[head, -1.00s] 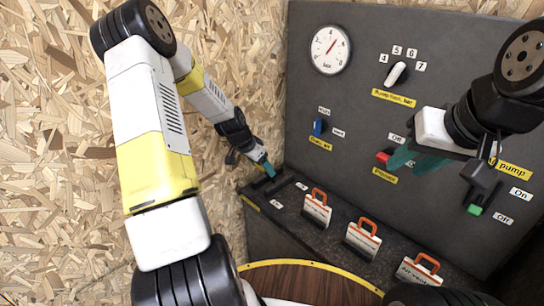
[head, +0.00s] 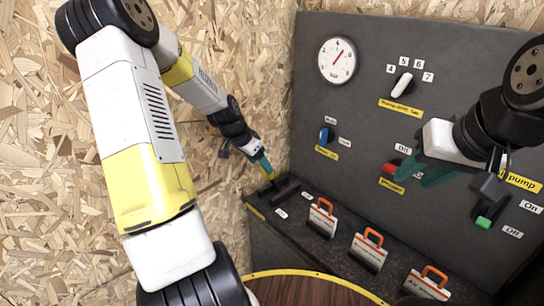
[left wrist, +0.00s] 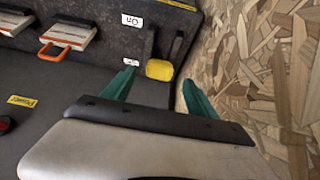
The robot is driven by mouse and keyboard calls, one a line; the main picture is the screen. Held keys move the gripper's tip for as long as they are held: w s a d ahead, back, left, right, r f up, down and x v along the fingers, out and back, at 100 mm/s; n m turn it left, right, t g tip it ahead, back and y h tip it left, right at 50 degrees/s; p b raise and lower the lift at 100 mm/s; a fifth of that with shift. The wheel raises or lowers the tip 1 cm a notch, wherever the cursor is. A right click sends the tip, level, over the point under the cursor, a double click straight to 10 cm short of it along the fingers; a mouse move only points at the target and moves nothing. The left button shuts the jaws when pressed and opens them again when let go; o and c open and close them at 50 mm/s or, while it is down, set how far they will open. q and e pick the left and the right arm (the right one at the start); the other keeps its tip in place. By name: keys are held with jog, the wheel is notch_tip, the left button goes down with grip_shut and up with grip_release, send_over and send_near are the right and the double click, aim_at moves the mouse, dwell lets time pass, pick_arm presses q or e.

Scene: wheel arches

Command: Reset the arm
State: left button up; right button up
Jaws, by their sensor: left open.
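My left gripper (head: 263,166) is open and empty, just above the dark lever (head: 285,190) at the left end of the ledge. The left wrist view shows its two teal fingers (left wrist: 158,92) spread apart, with the lever's yellow end (left wrist: 160,69) beyond and between them, not gripped.
The grey panel (head: 350,110) carries a gauge (head: 337,60), a white selector knob (head: 402,85), a blue switch (head: 324,134) and a green-tipped pump lever (head: 484,222). Orange-handled tags (head: 321,218) stand along the ledge. A chipboard wall (head: 230,60) is close to my left arm.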

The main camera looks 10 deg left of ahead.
pick_arm(q)
jog(key=s+d+r+n, duration=0.3)
jog(key=s+d+r, duration=0.1)
jog(key=s+r, duration=0.7)
jog(key=s+d+r+n+t+y, duration=0.1)
jog(key=s+d+r+n, duration=0.2)
jog(key=s+r, duration=0.8)
jog(key=s+d, duration=0.2)
jog(key=s, duration=0.3)
jog(key=shift+s+t, duration=0.3)
jog(key=shift+s, duration=0.05)
pick_arm(e)
jog(key=shift+o, duration=0.2)
